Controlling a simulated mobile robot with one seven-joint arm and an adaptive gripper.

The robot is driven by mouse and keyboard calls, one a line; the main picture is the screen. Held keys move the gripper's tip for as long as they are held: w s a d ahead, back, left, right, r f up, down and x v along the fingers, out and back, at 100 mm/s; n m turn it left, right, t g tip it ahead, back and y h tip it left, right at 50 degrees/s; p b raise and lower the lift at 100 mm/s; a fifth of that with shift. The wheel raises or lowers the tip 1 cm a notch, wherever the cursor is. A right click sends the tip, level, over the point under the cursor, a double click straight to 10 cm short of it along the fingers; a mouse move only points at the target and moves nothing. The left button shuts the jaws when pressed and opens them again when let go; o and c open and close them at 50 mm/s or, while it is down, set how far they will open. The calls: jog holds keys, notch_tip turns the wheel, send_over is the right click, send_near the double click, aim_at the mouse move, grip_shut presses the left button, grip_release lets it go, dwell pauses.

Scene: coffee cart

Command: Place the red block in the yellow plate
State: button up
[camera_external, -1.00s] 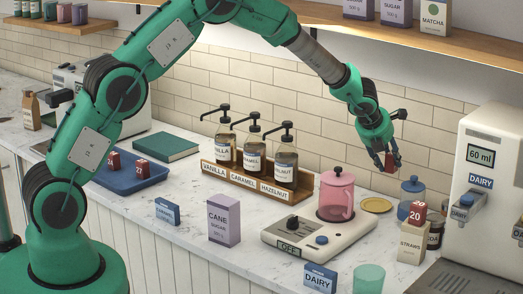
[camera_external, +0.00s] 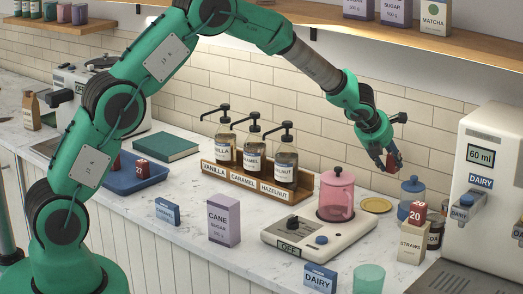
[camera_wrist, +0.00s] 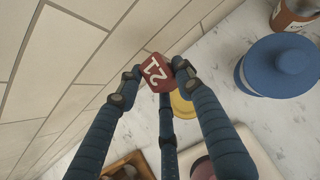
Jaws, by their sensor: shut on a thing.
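My gripper (camera_external: 388,161) is shut on a red block (camera_external: 393,160) and holds it in the air near the tiled wall, above the counter. In the wrist view the red block (camera_wrist: 156,72) shows a white "21" and sits between the fingertips. The yellow plate (camera_external: 376,205) lies on the counter behind the pink press, below and a little left of the held block in the outside view. In the wrist view the yellow plate (camera_wrist: 182,104) is partly hidden by the fingers and the block.
A pink press (camera_external: 336,195) stands on a scale (camera_external: 300,238) left of the plate. A blue lidded jar (camera_external: 411,191) is to its right. A red block marked 20 (camera_external: 417,212) sits at the straws box (camera_external: 411,243).

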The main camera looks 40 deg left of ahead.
jog(key=shift+f+b, duration=1.15)
jog(key=shift+f, duration=1.65)
jog(key=shift+f, duration=0.1)
jog(key=shift+f+b, duration=1)
jog(key=shift+f, duration=0.8)
jog(key=shift+f, duration=0.5)
jog(key=o, duration=1.2)
jog(key=shift+o, duration=0.2)
jog(key=shift+r, duration=0.15)
jog(key=shift+r, duration=0.5)
jog(key=p+v, duration=0.2)
jog(key=v, duration=1)
jog(key=shift+p, duration=0.35)
